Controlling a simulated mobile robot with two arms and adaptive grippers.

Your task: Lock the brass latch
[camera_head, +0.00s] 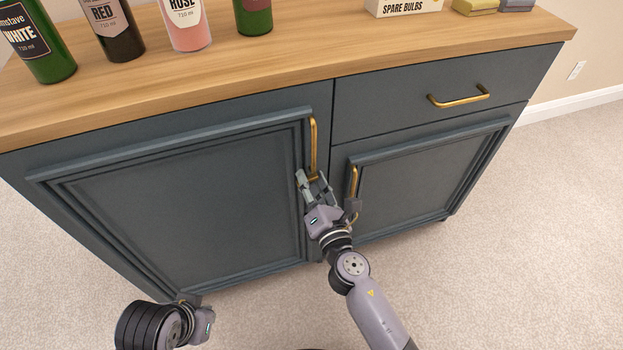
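The brass latch is hard to make out. A small bit of brass (314,178) shows at my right gripper's fingertips, just under the left door's handle, and I cannot tell if it is the latch. My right gripper (311,180) is at the seam between the two cabinet doors and covers part of it. Its fingers are close to the brass, but whether they are open, shut or touching is unclear. My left gripper (190,299) is low at the left, in front of the cabinet's lower edge and away from the seam; its fingers are mostly hidden.
The blue-grey cabinet has a left door (180,200) and right door (425,185), with brass handles (314,140) (354,180). A drawer (400,105) sits above the right door. Bottles (115,35) and a spare bulbs box (400,8) stand on the wooden top. Carpet is clear at right.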

